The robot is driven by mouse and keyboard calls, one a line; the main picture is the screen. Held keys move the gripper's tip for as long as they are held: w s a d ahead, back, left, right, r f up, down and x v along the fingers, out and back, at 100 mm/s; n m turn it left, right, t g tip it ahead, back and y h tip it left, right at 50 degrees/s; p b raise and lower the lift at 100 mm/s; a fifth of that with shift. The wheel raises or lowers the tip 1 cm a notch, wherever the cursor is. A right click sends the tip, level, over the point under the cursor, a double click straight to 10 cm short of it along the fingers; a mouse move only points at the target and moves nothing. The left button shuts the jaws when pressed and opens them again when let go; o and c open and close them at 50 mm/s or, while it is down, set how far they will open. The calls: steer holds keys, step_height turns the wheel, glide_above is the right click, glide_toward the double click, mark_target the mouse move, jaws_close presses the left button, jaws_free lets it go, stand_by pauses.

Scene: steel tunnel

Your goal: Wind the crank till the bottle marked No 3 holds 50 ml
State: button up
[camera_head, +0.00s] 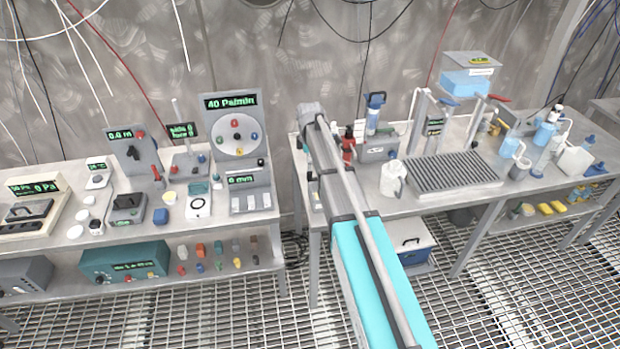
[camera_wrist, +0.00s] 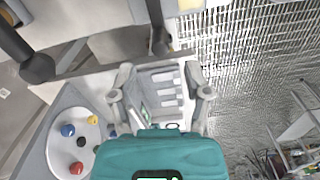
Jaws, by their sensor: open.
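The right bench in the head view carries bottles and jugs with blue liquid, among them a blue-topped bottle (camera_head: 374,112) at the back and a blue-filled jug (camera_head: 513,145) farther right. I cannot read a No 3 mark on any of them. No crank is clearly recognizable; a lever with a red handle (camera_head: 498,99) stands at the back right. My gripper (camera_wrist: 160,70) is open and empty in the wrist view, its fingers well apart. A panel with several pale keys (camera_wrist: 166,88) shows between the fingers. My arm hides part of the right bench's left end.
A raised tank of blue liquid (camera_head: 468,84), a ribbed tray (camera_head: 452,176) and a white jug (camera_head: 392,178) are on the right bench. The left bench holds a dial panel (camera_head: 236,138) with coloured knobs, seen also in the wrist view (camera_wrist: 78,145). A gap separates the benches.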

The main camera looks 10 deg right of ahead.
mark_target(309, 173)
steer(key=shift+f+b, duration=2.35)
steer(key=shift+f, duration=0.35)
jaws_close()
